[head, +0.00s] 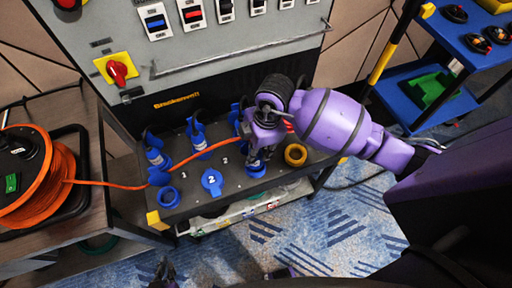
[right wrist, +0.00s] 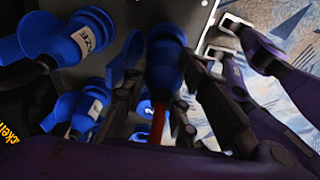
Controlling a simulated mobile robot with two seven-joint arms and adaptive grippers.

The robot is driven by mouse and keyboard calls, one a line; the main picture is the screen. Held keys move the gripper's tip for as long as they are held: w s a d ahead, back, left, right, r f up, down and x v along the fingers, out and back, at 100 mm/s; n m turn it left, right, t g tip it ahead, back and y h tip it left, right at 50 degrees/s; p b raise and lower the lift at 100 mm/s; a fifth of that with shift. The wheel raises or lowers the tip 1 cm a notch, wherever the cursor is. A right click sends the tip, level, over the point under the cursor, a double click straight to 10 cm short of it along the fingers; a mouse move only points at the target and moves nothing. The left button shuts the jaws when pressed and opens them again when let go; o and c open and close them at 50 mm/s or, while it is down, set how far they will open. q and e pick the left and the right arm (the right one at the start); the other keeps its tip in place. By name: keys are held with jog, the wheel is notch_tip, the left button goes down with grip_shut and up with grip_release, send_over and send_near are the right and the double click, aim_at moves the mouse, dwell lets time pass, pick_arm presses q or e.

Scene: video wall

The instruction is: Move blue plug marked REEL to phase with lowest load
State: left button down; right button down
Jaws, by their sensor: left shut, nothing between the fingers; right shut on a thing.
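My right gripper (head: 258,152) reaches in from the right above the black socket board (head: 225,205). In the right wrist view its fingers are shut on a blue plug (right wrist: 165,66) with an orange-red cord (right wrist: 158,122). No mark on that plug is readable. The board has blue sockets beside the numbers 1 (head: 168,197) and 2; the lid of number 2 (head: 212,182) is down. A third blue socket (head: 256,170) is open, partly under my right gripper. My left gripper (head: 163,270) is low at the bottom edge, shut and empty, away from the board. No load reading is legible.
Blue plugs with white labels (head: 155,154) (head: 199,140) stand at the back of the board. A blue cart (head: 400,90) stands right.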

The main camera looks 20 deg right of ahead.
jog(key=shift+f, duration=0.8)
jog(key=c, duration=1.3)
grip_release()
jog(key=shift+c, duration=0.2)
jog(key=shift+o, duration=0.3)
jog(key=o, duration=0.4)
jog(key=shift+c, duration=0.2)
jog(key=shift+r, duration=0.1)
jog(key=shift+w+r, duration=0.1)
